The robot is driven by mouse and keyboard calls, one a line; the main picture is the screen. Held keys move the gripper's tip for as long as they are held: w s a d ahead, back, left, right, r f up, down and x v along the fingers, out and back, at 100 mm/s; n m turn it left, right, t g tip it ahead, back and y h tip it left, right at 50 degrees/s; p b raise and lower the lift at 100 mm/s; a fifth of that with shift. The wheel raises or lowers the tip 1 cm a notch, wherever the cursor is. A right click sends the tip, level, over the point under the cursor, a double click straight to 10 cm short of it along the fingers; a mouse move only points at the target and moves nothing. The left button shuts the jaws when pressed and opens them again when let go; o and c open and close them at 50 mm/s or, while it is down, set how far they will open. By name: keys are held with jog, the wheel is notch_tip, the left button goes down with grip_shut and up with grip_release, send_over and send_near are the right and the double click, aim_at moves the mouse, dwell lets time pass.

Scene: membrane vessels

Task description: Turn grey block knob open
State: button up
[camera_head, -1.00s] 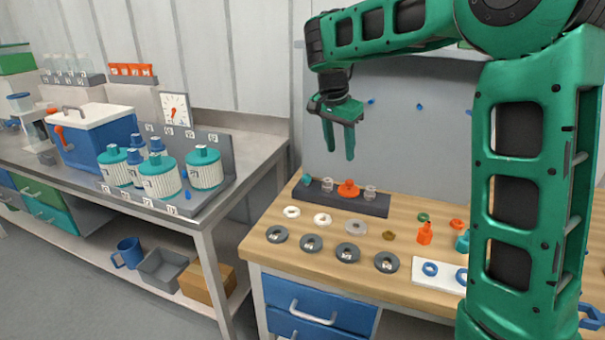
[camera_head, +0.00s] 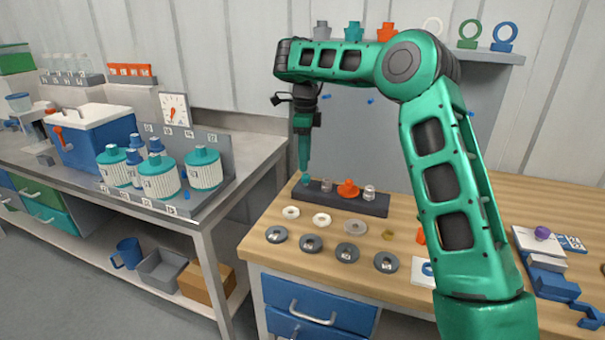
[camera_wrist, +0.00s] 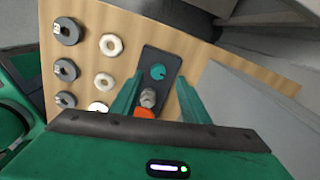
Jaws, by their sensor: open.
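A dark grey block (camera_head: 335,199) lies at the back left of the wooden bench, with a row of fittings on it. A round teal knob-like piece (camera_wrist: 157,72) with a notch is at one end. It also shows at the block's left end in the head view (camera_head: 306,180). Beside it are a grey fitting (camera_wrist: 148,97) and an orange piece (camera_head: 348,188). My gripper (camera_head: 304,169) points down just above the teal piece. In the wrist view, my open fingers (camera_wrist: 158,81) stand on either side of the block, with the teal piece between them. I cannot tell any contact.
Pale rings (camera_head: 322,219) and dark grey rings (camera_head: 310,244) lie in front of the block. A blue-and-grey assembly (camera_head: 550,262) with a purple knob (camera_head: 543,233) is at the right. A grey panel stands behind. Another bench with teal-capped vessels (camera_head: 158,180) is on the left.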

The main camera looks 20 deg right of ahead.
aim_at(305, 175)
jog(key=shift+f, duration=2.5)
